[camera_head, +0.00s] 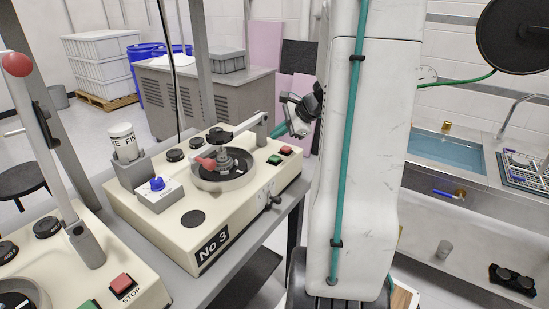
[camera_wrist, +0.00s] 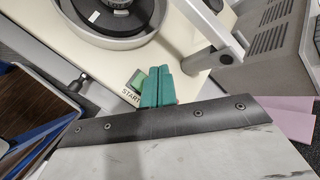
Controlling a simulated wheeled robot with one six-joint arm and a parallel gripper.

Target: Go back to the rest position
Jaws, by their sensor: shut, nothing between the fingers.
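My gripper (camera_wrist: 158,87) has teal fingers pressed together with nothing between them. In the wrist view its tips are over the cream machine's edge, beside the green START button (camera_wrist: 136,80). I cannot tell whether they touch the machine. In the head view my gripper (camera_head: 277,132) shows beside my white arm, at the back right of the No 3 machine (camera_head: 235,215). The machine's green button (camera_head: 274,159) and red button (camera_head: 286,150) are in plain view below it. My arm hides part of the room behind.
A second cream machine (camera_head: 140,290) with a red-knobbed lever stands at the front left. A grey cabinet (camera_head: 200,95) is behind the No 3 machine. A sink (camera_head: 445,150) and a rack (camera_head: 525,170) are to the right. A metal arm (camera_wrist: 208,25) crosses close to my fingers.

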